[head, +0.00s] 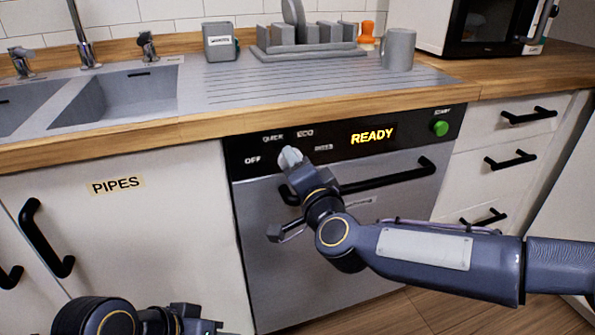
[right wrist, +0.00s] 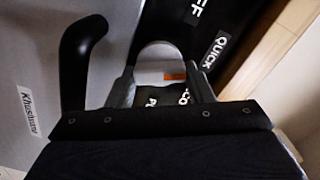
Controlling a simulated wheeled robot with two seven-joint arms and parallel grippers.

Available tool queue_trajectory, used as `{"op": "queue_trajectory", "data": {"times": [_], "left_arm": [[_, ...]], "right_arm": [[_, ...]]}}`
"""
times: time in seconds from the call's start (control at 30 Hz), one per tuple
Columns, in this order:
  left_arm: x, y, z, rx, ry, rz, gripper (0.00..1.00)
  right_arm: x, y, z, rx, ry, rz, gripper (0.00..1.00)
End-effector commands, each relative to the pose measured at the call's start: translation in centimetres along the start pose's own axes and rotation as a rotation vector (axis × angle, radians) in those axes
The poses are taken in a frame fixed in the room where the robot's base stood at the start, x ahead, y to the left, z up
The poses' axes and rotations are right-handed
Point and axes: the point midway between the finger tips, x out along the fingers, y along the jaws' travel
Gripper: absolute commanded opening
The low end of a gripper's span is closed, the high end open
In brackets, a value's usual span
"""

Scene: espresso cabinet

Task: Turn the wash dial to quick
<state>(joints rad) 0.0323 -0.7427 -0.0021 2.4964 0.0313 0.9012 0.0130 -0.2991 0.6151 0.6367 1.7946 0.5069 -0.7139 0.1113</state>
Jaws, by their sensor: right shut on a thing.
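The silver wash dial (right wrist: 158,55) is on the black control panel of the dishwasher, with an orange mark at its right side in the right wrist view. My right gripper (head: 290,158) is shut on the dial, with one finger on each side; in the head view it hides most of the dial. The QUICK label (head: 272,139) is above the gripper, with OFF (head: 252,160) to the left and ECO (head: 305,133) to the right. QUICK also shows in the right wrist view (right wrist: 215,50). I cannot tell exactly which label the mark meets. My left gripper (head: 183,320) is low, away from the panel; its jaws are unclear.
The display (head: 372,136) reads READY, beside a green start button (head: 440,128). The black door handle (head: 390,178) runs just below the panel, close to my right gripper. A wooden counter edge (head: 200,131) juts above. A PIPES cupboard (head: 120,230) is at left.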

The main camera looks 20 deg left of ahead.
Motion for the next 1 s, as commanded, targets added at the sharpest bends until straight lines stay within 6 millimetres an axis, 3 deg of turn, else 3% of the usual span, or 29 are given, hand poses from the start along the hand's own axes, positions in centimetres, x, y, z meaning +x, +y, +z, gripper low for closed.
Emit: {"op": "queue_trajectory", "data": {"times": [0.53, 0.57, 0.7, 1.0], "left_arm": [[0.15, -0.07, 0.08, 0.0, 0.0, 0.0, 0.36], [0.15, -0.07, 0.08, 0.0, 0.0, 0.0, 0.36], [0.15, -0.07, 0.08, 0.0, 0.0, 0.0, 0.36], [0.11, -0.05, 0.06, 0.0, 0.0, 0.0, 0.36]], "right_arm": [[-0.01, 0.07, 0.11, 0.025, -0.003, 0.002, 0.24], [-0.01, 0.07, 0.11, 0.025, -0.003, 0.002, 0.51], [-0.01, 0.06, 0.08, 0.024, -0.003, 0.001, 0.69], [-0.18, -0.01, 0.02, 0.024, -0.001, 0.0, 0.69]]}}
